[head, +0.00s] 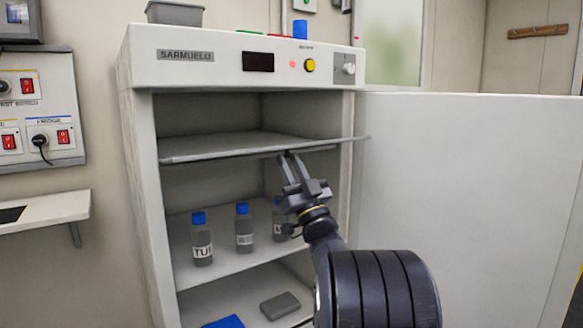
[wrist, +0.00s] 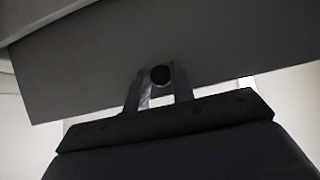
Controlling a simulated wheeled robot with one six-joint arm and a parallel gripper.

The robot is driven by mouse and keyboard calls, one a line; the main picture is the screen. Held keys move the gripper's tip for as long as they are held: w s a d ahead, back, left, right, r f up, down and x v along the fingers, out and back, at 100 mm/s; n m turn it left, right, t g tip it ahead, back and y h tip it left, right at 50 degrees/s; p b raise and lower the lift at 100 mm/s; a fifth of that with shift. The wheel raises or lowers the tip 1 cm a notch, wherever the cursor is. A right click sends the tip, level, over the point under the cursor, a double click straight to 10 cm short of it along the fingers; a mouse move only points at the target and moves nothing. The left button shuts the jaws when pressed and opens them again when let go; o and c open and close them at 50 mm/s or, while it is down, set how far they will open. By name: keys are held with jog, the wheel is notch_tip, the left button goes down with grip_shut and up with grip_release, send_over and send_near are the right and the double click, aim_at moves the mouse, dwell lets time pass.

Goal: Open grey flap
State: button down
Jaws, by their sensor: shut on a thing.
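The grey flap (head: 240,146) is a flat panel in the upper part of the open cabinet. It lies close to level, with its front edge sticking out past the cabinet's right side wall. In the wrist view the flap (wrist: 80,70) fills much of the upper picture, with a round dark knob (wrist: 161,75) on its face. My gripper (head: 289,156) is just under the flap's front edge, right of the middle. Its fingers, which also show in the wrist view (wrist: 158,88), are shut around the knob.
The white cabinet door (head: 465,190) stands wide open at the right. Blue-capped bottles (head: 202,240) stand on the middle shelf (head: 225,262), one partly behind my gripper. A grey block (head: 280,305) and a blue item (head: 224,322) lie below. A narrow wall shelf (head: 50,207) is at left.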

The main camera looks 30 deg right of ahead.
jog(key=shift+w+f, duration=0.25)
jog(key=shift+f, duration=0.1)
jog(key=c, duration=1.7)
grip_release()
jog(key=shift+o, duration=0.9)
jog(key=shift+w+f, duration=0.1)
jog(key=shift+w, duration=0.1)
jog(key=shift+o, duration=1.4)
jog(key=shift+s+r, duration=0.15)
jog(key=shift+r, duration=0.1)
jog(key=p+v, duration=0.1)
jog(key=v, duration=1)
